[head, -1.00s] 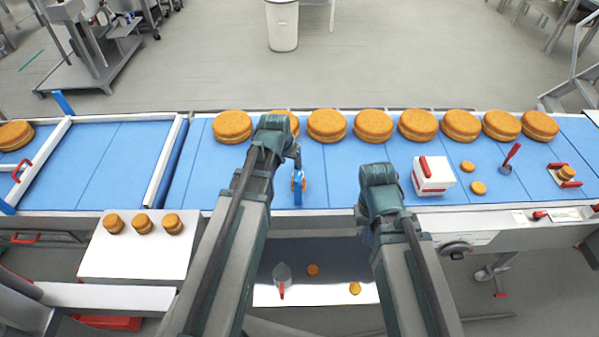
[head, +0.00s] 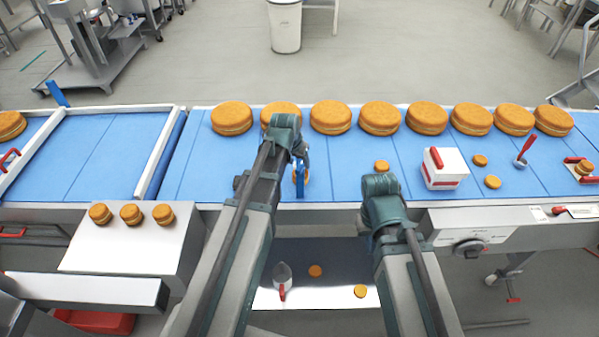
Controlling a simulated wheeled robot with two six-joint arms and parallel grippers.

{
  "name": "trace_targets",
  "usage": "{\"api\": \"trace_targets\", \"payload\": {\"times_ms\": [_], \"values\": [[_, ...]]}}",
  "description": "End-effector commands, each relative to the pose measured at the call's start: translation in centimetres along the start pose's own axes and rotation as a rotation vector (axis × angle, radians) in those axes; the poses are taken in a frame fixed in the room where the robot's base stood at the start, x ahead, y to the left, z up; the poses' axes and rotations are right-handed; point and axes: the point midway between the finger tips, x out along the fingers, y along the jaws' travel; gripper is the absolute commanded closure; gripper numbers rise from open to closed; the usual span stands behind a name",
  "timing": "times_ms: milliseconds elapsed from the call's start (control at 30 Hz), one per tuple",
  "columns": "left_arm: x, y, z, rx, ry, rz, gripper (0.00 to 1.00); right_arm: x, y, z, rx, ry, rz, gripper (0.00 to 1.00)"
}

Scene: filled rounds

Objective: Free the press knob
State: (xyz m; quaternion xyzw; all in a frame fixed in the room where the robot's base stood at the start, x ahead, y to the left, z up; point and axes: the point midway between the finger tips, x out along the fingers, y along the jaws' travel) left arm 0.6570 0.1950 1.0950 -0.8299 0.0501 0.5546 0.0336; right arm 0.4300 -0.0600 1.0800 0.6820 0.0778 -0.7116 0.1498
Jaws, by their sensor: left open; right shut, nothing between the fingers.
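A dark round knob (head: 469,248) sits on the pale front panel below the belt, right of my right arm; nothing touches it. A white block with a red handle (head: 441,168) stands on the blue belt. I cannot tell which of these parts is the press knob. My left gripper (head: 303,163) is open above the belt, near a small upright blue piece with an orange part (head: 300,181); whether they touch is unclear. My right gripper (head: 376,222) is shut and empty near the belt's front edge, its fingers mostly hidden by the wrist.
Several large round cakes (head: 380,118) line the belt's (head: 340,182) back. Small orange rounds (head: 381,166) and a red-handled tool (head: 524,148) lie right. A white stand (head: 125,245) holds three small cakes at left. A lower tray (head: 325,285) holds a clear scoop-like item (head: 283,279).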

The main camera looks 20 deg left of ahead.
Motion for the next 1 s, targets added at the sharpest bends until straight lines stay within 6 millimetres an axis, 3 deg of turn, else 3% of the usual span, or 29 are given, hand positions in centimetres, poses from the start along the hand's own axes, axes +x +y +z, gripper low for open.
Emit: {"api": "trace_targets", "payload": {"times_ms": [33, 133, 500, 800, 1000], "values": [[1.4, 0.0, 0.1, 0.000, 0.000, 0.000, 0.45, 1.3, -0.1, -0.1, -0.002, 0.000, 0.000, 1.00], [2.2, 0.0, 0.1, 0.000, 0.000, 0.000, 0.45, 2.0, -0.2, -0.1, -0.004, 0.000, 0.001, 1.00], [2.5, 0.0, 0.0, 0.000, 0.000, 0.000, 0.45, 2.3, -0.2, -0.1, -0.006, 0.000, 0.001, 1.00], [2.5, 0.0, 0.0, 0.000, 0.000, 0.000, 0.97, 2.3, -0.2, -0.1, -0.006, 0.000, 0.001, 1.00], [2.5, 0.0, 0.0, 0.000, 0.000, 0.000, 1.00, 2.3, -0.2, -0.1, -0.006, 0.000, 0.001, 1.00]]}}
